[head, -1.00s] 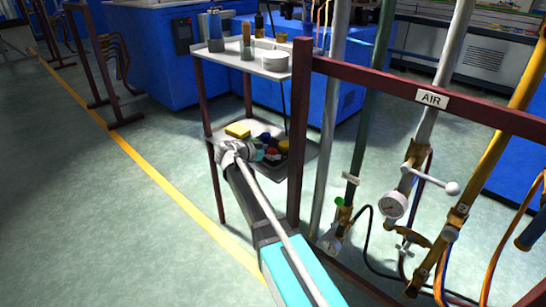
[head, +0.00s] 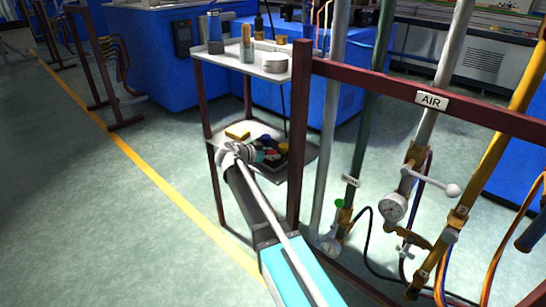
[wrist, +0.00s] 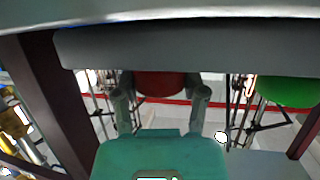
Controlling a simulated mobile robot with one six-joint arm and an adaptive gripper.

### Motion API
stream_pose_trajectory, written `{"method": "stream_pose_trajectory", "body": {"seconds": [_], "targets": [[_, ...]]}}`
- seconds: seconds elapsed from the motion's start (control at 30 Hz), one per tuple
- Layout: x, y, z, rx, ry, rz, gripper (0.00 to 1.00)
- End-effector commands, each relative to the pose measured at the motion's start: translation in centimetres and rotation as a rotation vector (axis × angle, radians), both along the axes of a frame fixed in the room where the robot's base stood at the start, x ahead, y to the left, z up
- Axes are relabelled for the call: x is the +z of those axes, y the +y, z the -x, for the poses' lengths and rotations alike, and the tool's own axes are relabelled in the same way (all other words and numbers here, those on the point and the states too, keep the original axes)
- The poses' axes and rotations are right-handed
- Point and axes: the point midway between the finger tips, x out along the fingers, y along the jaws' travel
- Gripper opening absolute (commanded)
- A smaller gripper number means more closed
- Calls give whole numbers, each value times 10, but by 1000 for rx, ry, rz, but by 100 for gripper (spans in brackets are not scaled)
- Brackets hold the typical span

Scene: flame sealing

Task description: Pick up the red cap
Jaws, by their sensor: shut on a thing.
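The red cap (wrist: 160,84) shows in the wrist view between the two fingers of my gripper (wrist: 161,92). The fingers are shut on its sides, one at the left and one at the right. Its upper part is hidden by a grey band across the view. In the head view my gripper (head: 262,156) is at the lower shelf (head: 300,165) of a small trolley, close to a cluster of small coloured things. The red cap is too small to tell surely there, and I cannot tell whether it is clear of the shelf.
A yellow block (head: 238,134) lies on the lower shelf. A round green thing (wrist: 290,92) shows at the right in the wrist view. The upper shelf (head: 225,57) carries containers. A dark red post (head: 299,140) and gas pipes stand just right of the trolley.

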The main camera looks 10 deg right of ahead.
Motion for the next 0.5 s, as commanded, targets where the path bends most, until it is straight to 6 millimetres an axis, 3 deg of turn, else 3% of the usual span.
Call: {"method": "stream_pose_trajectory", "body": {"seconds": [0.5], "targets": [[5, 0, 0, 0, 0, 0, 32]]}}
